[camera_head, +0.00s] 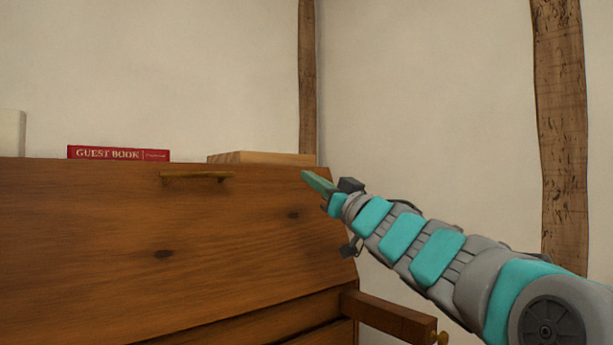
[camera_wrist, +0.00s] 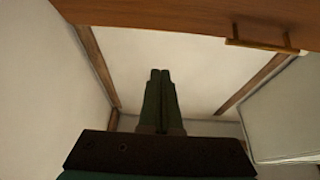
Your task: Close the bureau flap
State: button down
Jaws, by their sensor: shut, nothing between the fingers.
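The wooden bureau flap (camera_head: 150,235) stands raised and sloping across the bureau's front in the head view. Its brass handle (camera_head: 197,176) is near the upper edge. The upper edge lines up with the bureau top; I cannot tell whether a gap is left there. My gripper (camera_head: 305,174) is shut and empty at the flap's upper right corner; whether it touches is unclear. In the wrist view the shut fingers (camera_wrist: 160,75) point away from the camera, with the flap (camera_wrist: 170,14) and its handle (camera_wrist: 262,45) above them.
A red guest book (camera_head: 118,153) and a pale wooden box (camera_head: 262,158) lie on the bureau top. A pulled-out wooden support (camera_head: 385,314) with a brass knob sticks out at the lower right. Pale walls with timber posts (camera_head: 562,130) stand behind.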

aim_at(270, 177)
jog(key=shift+w+a+r+b, duration=0.2)
jog(key=shift+w+a+r, duration=0.2)
jog(key=shift+w+a, duration=1.1)
jog(key=shift+w+a+r+b, duration=0.3)
jog(key=shift+w+a, duration=0.75)
jog(key=shift+w, duration=0.9)
jog(key=shift+w+a+r+b, duration=0.15)
jog(key=shift+w+a+r, duration=0.3)
jog(key=shift+w+a, duration=1.05)
jog(key=shift+w+d+r+p, duration=0.15)
jog(key=shift+w+d+p, duration=0.1)
jog(key=shift+p, duration=0.05)
jog(key=shift+w+a+r+g+p, duration=0.2)
jog(key=shift+r+g+p, duration=0.15)
jog(key=shift+p, duration=0.85)
jog(key=p, duration=0.2)
jog(key=w+g+p, duration=0.1)
jog(key=p, duration=0.2)
jog(key=shift+w+a+f+h, duration=0.1)
jog(key=shift+a+f+h, duration=0.2)
jog(key=shift+a, duration=0.05)
jog(key=shift+w+a+f+p, duration=0.5)
jog(key=shift+w+f+p, duration=0.35)
jog(key=shift+p, duration=0.1)
